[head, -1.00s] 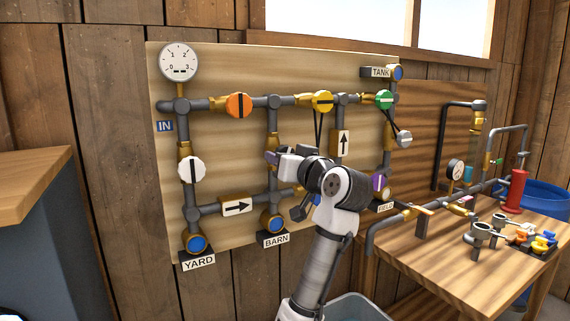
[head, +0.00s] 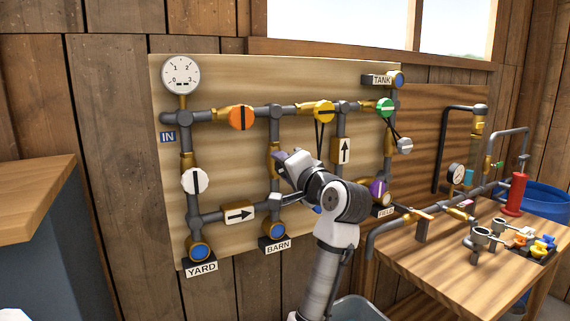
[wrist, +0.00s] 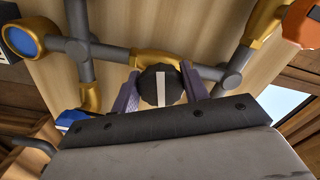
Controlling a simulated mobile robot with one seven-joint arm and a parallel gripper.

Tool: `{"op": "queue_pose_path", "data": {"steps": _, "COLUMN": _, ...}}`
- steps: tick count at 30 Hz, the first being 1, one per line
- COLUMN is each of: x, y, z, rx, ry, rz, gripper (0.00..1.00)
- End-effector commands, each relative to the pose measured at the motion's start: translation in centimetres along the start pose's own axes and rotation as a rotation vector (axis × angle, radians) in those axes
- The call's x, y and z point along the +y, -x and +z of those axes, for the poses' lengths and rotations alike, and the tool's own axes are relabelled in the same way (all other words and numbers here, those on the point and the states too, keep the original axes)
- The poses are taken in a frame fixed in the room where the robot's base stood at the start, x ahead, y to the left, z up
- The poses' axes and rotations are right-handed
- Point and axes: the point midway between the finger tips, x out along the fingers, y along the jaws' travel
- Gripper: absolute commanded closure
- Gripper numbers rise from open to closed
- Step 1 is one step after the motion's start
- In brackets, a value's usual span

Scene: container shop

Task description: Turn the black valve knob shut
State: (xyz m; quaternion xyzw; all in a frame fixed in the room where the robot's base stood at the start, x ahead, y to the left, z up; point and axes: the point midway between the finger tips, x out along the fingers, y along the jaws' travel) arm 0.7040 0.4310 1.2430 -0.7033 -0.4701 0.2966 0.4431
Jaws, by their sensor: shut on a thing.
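The black valve knob (wrist: 153,88) with a white stripe sits between my gripper's two purple fingers (wrist: 160,86) in the wrist view, and my gripper is shut on it. The knob is on a brass valve body (wrist: 158,60) in a grey pipe. Its stripe runs roughly across that pipe. In the head view my gripper (head: 280,170) is at the middle vertical pipe above the BARN label (head: 275,244), and it hides the knob there.
Nearby on the board (head: 225,85) are an orange knob (head: 240,117), a yellow knob (head: 324,111), a green knob (head: 385,107), a white knob (head: 194,181) and a purple knob (head: 378,189). A gauge (head: 180,75) is at upper left. A workbench (head: 440,270) stands right.

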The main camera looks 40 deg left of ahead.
Motion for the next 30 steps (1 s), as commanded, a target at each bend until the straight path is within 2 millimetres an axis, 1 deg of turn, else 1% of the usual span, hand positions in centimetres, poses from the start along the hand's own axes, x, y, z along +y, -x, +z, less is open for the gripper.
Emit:
{"op": "queue_pose_path", "data": {"steps": 6, "x": -0.10, "y": 0.03, "z": -0.09, "rx": 0.001, "ry": -0.143, "rz": 0.002, "gripper": 0.78}}
{"op": "queue_pose_path", "data": {"steps": 12, "x": -0.06, "y": 0.04, "z": -0.09, "rx": 0.001, "ry": -0.224, "rz": 0.002, "gripper": 0.78}}
{"op": "queue_pose_path", "data": {"steps": 19, "x": -0.01, "y": 0.03, "z": -0.07, "rx": 0.001, "ry": -0.263, "rz": 0.002, "gripper": 0.78}}
{"op": "queue_pose_path", "data": {"steps": 30, "x": 0.01, "y": 0.04, "z": -0.09, "rx": 0.002, "ry": -0.269, "rz": 0.001, "gripper": 0.78}}
